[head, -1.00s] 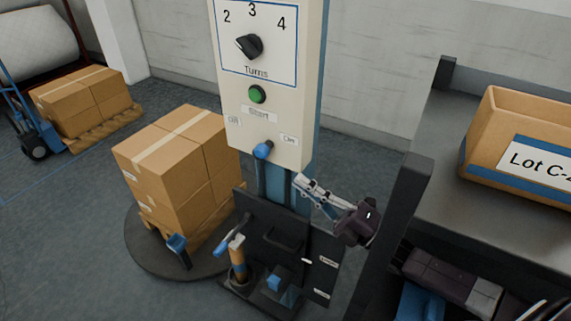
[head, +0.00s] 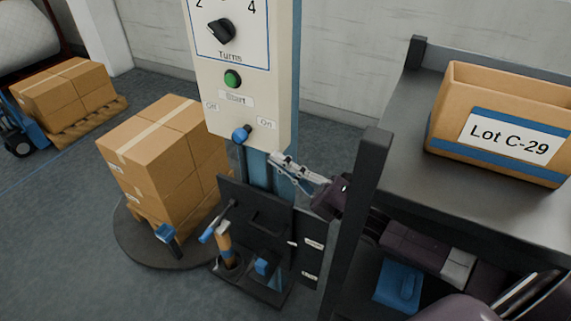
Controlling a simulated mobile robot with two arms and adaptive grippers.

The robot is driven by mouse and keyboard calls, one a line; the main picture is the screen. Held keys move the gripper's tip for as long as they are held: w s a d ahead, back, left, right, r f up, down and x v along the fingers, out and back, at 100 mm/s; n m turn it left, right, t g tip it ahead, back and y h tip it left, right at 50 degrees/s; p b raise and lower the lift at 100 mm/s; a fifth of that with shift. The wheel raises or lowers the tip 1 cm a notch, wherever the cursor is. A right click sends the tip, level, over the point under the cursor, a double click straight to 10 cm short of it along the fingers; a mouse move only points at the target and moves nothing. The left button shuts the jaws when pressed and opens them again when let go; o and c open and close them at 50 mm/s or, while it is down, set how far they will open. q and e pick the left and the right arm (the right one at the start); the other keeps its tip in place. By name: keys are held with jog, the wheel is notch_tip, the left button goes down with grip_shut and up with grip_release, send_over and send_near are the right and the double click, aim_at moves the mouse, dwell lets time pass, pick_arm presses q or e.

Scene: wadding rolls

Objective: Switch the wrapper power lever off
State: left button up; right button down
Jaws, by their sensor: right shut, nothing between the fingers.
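The wrapper power lever, with a blue knob (head: 241,133), is at the bottom of the cream control panel (head: 215,90) in the head view. An "Off" label (head: 211,107) is to its upper left and an "On" label (head: 267,124) to its right. The knob sits between and below the two labels; I cannot tell which setting it is in. My right gripper (head: 276,160) is shut and empty, below and right of the knob, apart from it in the picture. My left gripper is not in view.
A dark shelf (head: 400,160) with a "Lot C-29" box (head: 500,95) stands at right, close to my right arm. Stacked cartons (head: 165,150) rest on the turntable (head: 135,245) at left. The panel also has a green start button (head: 232,79) and turns dial (head: 221,31).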

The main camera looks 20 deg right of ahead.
aim_at(247, 138)
jog(key=x, duration=0.6)
jog(key=shift+w+a, duration=0.15)
jog(key=shift+w, duration=0.05)
